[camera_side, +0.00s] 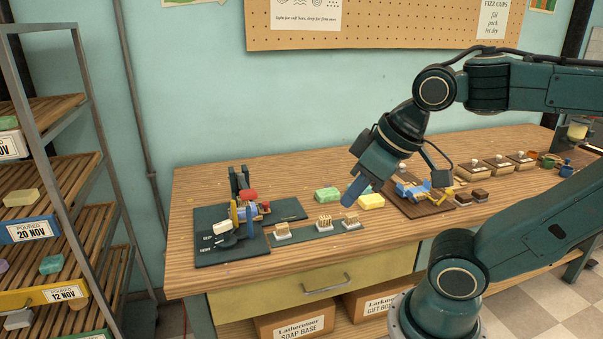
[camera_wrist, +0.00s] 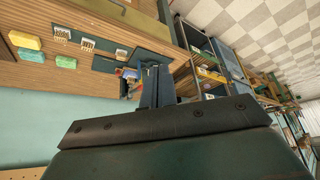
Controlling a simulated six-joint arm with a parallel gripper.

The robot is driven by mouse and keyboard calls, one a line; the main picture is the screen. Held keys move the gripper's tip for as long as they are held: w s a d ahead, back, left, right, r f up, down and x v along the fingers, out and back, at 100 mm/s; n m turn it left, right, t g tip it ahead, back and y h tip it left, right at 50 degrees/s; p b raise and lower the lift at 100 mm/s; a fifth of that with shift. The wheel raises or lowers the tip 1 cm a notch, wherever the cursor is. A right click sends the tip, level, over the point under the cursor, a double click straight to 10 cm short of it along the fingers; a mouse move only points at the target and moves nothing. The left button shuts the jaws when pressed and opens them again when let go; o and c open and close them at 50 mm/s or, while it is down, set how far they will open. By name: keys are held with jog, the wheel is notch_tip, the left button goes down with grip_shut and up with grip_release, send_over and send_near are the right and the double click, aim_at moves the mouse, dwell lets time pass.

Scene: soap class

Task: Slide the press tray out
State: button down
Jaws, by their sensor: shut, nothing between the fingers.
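A small device with black uprights, a red part and a blue-and-yellow wheel (camera_side: 236,211) stands at the left of the bench; it may be the press. I cannot make out a separate tray in it. A white block (camera_side: 222,227) is at its front left. My gripper (camera_side: 349,203) is shut and empty, pointing down above the bench, to the right of this device and apart from it. In the wrist view the shut fingers (camera_wrist: 156,70) partly hide the device (camera_wrist: 129,73). Another blue-and-yellow device (camera_side: 412,191) stands on a brown board (camera_side: 428,211) to the right.
Several small brush-like blocks (camera_side: 324,223) stand on a dark strip towards the front edge. A slatted rack (camera_side: 45,150) stands at the left. Bare wood (camera_side: 290,165) lies along the back.

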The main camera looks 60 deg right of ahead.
jog(key=c, duration=1.7)
grip_release()
jog(key=shift+o, duration=1)
jog(key=shift+w+r, duration=0.15)
jog(key=shift+w, duration=0.05)
jog(key=w+d+r+n+g, duration=0.15)
jog(key=w+d+n, duration=0.3)
jog(key=w, duration=0.55)
jog(key=w+d+r+n+g, duration=0.15)
jog(key=w+d+n, duration=0.3)
jog(key=w, duration=0.65)
jog(key=w+d+f+n+g, duration=0.2)
jog(key=w+d+f+n, duration=0.7)
jog(key=w+d+f, duration=0.5)
jog(key=d+f, duration=0.1)
jog(key=d, duration=0.2)
jog(key=shift+d+f+g, duration=0.2)
jog(key=shift+f+g, duration=0.1)
